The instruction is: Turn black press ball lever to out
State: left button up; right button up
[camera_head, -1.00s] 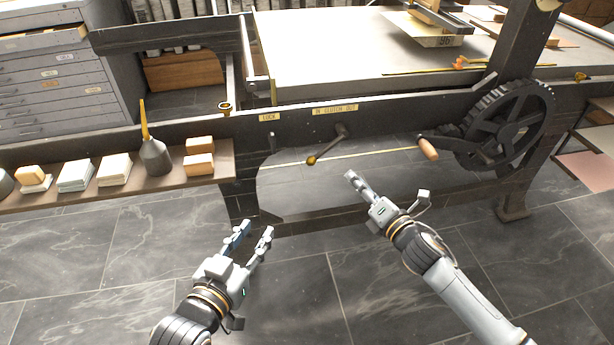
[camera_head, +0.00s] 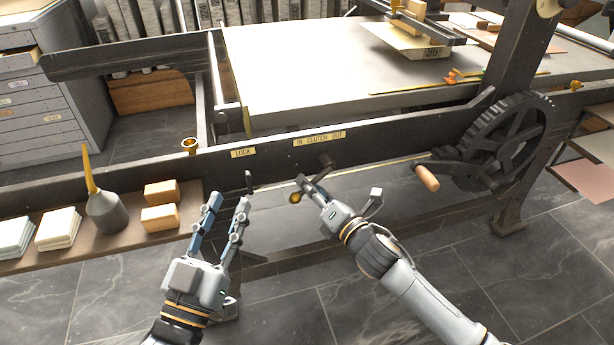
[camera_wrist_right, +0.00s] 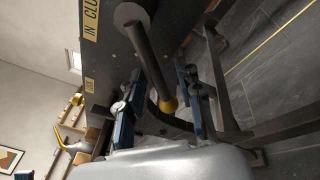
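The dark ball lever (camera_head: 323,164) hangs below the "IN CLUTCH OUT" label (camera_head: 319,139) on the black press frame. It slants down and left to a brass-coloured ball (camera_head: 295,197). My right gripper (camera_head: 308,186) is at the lever's lower part. In the right wrist view the lever (camera_wrist_right: 148,55) reaches down between my two spread fingers (camera_wrist_right: 165,85), with the ball (camera_wrist_right: 168,104) between them; a gap shows on both sides, though contact is hard to judge. My left gripper (camera_head: 228,198) is open and empty, left of the lever, near the "LOCK" label (camera_head: 243,152).
A small lock lever (camera_head: 249,181) stands close to my left fingertips. A geared wheel (camera_head: 507,142) with a wooden-handled crank (camera_head: 427,177) is to the right. A shelf (camera_head: 180,217) with blocks and a dark bottle (camera_head: 103,211) is at left. Floor below the press is open.

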jog(key=shift+w+a, duration=0.25)
pick_arm(q)
jog(key=shift+w+r, duration=0.2)
jog(key=shift+r, duration=0.2)
pick_arm(e)
jog(key=shift+r, duration=0.1)
jog(key=shift+c, duration=0.2)
grip_shut()
pick_arm(q)
jog(key=shift+f, duration=0.1)
